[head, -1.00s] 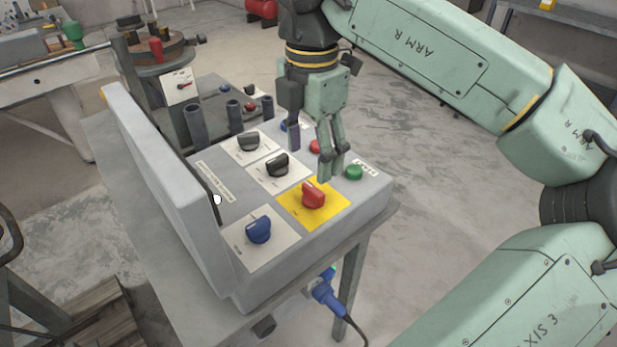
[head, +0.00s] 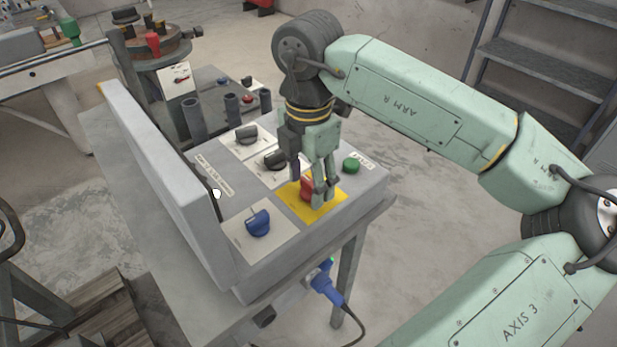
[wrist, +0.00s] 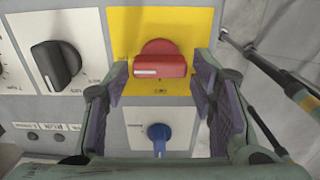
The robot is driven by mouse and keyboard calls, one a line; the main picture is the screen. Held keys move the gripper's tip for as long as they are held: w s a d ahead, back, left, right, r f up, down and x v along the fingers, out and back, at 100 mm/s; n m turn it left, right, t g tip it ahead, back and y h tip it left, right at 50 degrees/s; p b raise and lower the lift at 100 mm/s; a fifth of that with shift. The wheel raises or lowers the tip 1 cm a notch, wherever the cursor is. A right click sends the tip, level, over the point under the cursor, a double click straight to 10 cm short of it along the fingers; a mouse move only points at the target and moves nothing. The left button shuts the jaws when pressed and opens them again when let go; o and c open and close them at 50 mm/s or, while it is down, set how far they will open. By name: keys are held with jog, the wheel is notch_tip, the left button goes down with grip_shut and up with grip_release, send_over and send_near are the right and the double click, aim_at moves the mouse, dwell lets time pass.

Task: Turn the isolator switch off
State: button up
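The isolator switch appears to be the red rotary knob (head: 306,187) on a yellow plate (head: 332,205), on the sloped top of a grey control box. In the wrist view the red knob (wrist: 160,62) has its grip bar lying crosswise, with a white mark at its left end. My gripper (head: 311,192) is down at the red knob and partly hides it in the head view. In the wrist view my gripper (wrist: 161,80) is open, with one finger on each side of the knob. Gaps show between the fingers and the knob.
A blue knob (head: 258,222) and black knobs (head: 246,134) (head: 275,159) sit on white plates close by. A green button (head: 351,166) is right of the gripper. A tall grey panel (head: 165,165) rises along the box's left side.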

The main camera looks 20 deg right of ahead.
jog(key=c, duration=0.9)
jog(key=shift+f+n+b, duration=0.1)
jog(key=shift+n+b, duration=0.3)
jog(key=shift+b, duration=0.2)
jog(key=shift+f+n+b, duration=0.1)
jog(key=shift+n+b, duration=0.5)
jog(key=shift+b, duration=0.15)
jog(key=n+b, duration=0.4)
jog(key=n, duration=0.2)
jog(key=n+b, duration=0.2)
jog(key=n, duration=0.2)
jog(key=shift+s+d, duration=0.15)
jog(key=shift+d, duration=0.05)
jog(key=n, duration=0.3)
jog(key=n+b, duration=0.1)
jog(key=n, duration=0.1)
jog(key=shift+d+r+n, duration=0.15)
jog(key=shift+r+n, duration=0.05)
jog(key=shift+n, duration=0.2)
